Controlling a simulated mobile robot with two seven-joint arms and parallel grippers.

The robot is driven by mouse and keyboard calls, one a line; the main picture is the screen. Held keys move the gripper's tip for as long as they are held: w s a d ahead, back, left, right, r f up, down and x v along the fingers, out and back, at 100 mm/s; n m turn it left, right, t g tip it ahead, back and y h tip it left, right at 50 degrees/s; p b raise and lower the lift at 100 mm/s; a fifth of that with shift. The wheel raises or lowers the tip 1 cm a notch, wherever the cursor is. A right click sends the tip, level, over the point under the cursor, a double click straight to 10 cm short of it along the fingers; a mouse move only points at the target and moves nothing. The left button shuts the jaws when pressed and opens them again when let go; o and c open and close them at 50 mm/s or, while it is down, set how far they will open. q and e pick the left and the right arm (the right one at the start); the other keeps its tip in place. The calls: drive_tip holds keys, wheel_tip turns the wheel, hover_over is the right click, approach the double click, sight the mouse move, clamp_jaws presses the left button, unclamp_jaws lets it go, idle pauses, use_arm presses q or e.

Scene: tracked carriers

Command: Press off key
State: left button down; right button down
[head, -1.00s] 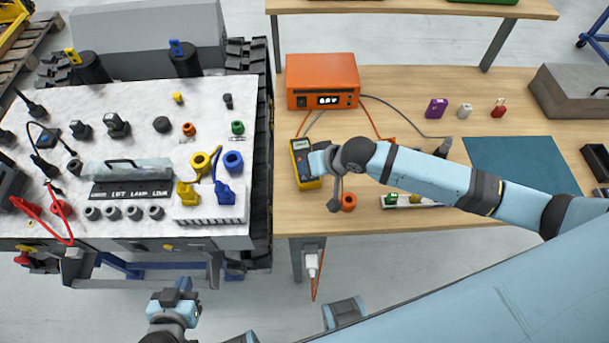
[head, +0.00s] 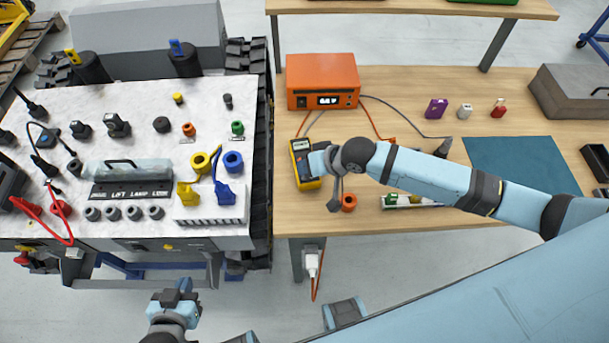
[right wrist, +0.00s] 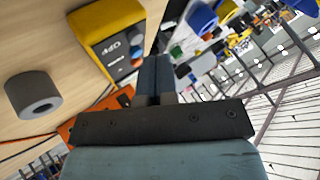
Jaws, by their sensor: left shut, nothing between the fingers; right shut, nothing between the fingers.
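The yellow handheld meter (head: 295,148) lies on the wooden bench, below the orange power supply. It also shows in the right wrist view (right wrist: 88,26), with a dark face, a light marking that seems to read OFF, and small coloured keys (right wrist: 137,52) partly behind my fingers. My right gripper (head: 316,163) is shut and empty, over the meter's right side; in the right wrist view its fingertips (right wrist: 156,62) are beside the keys. Whether they touch a key I cannot tell. My left gripper (head: 183,288) is shut and empty, low in front of the tracked carrier.
The orange power supply (head: 322,76) with a lit display stands behind the meter, its cables on the bench. An orange ring (head: 349,203) lies near the bench's front edge. The tracked carrier (head: 140,70) with plugs and sockets stands left. A blue mat (head: 520,165) lies right.

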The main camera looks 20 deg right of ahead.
drive_tip(key=shift+f, duration=0.1)
idle(0.5)
drive_tip(key=shift+f, duration=0.35)
drive_tip(key=shift+f, duration=0.4)
idle(0.6)
drive_tip(key=shift+r+p, duration=0.1)
drive_tip(key=shift+p, duration=0.2)
drive_tip(key=shift+r+p, duration=0.75)
drive_tip(key=shift+p, duration=0.15)
drive_tip(key=shift+r, duration=0.1)
wheel_tip(320, 180, up, 5)
drive_tip(key=p, duration=0.5)
